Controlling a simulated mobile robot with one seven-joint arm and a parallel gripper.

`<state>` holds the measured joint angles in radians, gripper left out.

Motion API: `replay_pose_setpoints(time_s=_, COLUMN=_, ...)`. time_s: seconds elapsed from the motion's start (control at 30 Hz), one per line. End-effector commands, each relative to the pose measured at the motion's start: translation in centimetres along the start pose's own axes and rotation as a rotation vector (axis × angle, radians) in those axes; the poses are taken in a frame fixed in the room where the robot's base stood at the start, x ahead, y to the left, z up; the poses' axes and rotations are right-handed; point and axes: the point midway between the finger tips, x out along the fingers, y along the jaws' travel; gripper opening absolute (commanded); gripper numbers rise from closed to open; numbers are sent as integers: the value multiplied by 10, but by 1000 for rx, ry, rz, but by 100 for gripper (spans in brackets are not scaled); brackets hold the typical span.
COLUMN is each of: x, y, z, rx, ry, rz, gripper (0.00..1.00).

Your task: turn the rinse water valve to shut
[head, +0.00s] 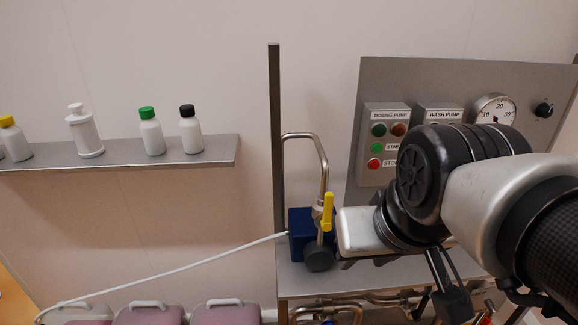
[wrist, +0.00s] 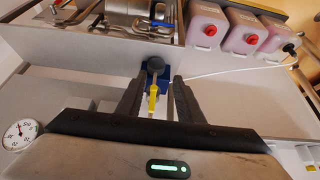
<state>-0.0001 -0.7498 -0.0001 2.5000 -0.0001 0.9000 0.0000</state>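The valve has a yellow lever (head: 328,210) on a bent steel pipe (head: 320,155), beside a blue box (head: 297,222). The lever stands about upright in the head view, roughly in line with the pipe. In the wrist view the yellow lever (wrist: 153,100) shows between my two dark fingers, with a dark round knob (wrist: 155,61) beyond it. My gripper (wrist: 159,80) is open, its fingers apart with a gap on either side of the lever. I cannot tell whether the lever is at finger depth. In the head view my wrist hides most of the fingers.
A control panel (head: 375,75) with buttons and a gauge (head: 495,109) stands behind my arm at right. A shelf (head: 200,158) with several bottles is at left. A white hose (head: 190,265) runs down left toward pink containers (head: 148,315). Steel pipework (wrist: 110,18) lies beyond the valve.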

Motion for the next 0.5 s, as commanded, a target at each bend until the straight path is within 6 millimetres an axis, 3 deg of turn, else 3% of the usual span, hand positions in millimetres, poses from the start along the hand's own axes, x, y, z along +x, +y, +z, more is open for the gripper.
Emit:
replay_pose_setpoints(time_s=0.17, x=25, y=-1, z=10, rx=-91, ry=-74, rz=12, gripper=36)
replay_pose_setpoints(time_s=0.27, x=64, y=-3, z=26, rx=-259, ry=-201, rz=35, gripper=36)
replay_pose_setpoints(time_s=0.5, x=173, y=-4, z=72, rx=-867, ry=-585, rz=114, gripper=36)
